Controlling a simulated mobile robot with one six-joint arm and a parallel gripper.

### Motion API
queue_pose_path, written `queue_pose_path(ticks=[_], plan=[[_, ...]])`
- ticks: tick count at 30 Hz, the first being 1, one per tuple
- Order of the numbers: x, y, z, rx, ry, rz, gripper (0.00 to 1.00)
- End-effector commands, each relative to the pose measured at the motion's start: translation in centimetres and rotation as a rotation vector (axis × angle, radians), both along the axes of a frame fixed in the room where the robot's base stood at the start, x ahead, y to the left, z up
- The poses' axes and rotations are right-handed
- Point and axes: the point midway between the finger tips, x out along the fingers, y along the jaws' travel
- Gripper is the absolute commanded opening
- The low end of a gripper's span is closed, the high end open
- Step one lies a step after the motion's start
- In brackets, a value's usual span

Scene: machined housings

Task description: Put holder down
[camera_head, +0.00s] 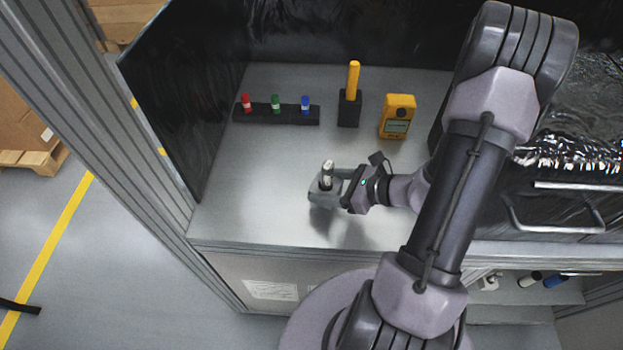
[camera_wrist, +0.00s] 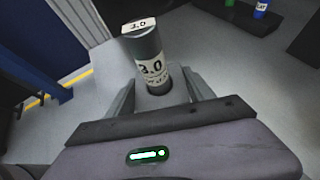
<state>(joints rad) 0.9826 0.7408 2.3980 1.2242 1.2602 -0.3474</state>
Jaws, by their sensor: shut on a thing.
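The holder (camera_head: 322,199) is a small grey block with a round part standing upright in it, near the front left of the metal bench top. My gripper (camera_head: 342,190) is shut on the holder from the right. In the wrist view the gripper (camera_wrist: 158,95) has its fingers on both sides of the part. The part is a dark cylinder (camera_wrist: 146,52) with a white label reading 3.0 and a white top; it also shows in the head view (camera_head: 327,174). Whether the holder touches the bench or hangs just above it, I cannot tell.
A black rack (camera_head: 290,115) with red, green and blue capped items stands at the back left. Beside it are a black block (camera_head: 349,112) with a yellow handle and a yellow meter (camera_head: 397,117). A dark panel (camera_head: 175,110) bounds the left. The bench's front left is clear.

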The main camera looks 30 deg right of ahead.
Motion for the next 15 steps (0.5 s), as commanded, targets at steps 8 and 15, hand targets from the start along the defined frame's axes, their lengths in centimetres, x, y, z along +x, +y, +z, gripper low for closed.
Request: queue_pose_path(ticks=[8,15], plan=[[5.5,0.6,-0.5,0.0,0.0,0.001,0.19],[5.8,0.6,-3.9,0.003,0.002,-0.001,0.19]])
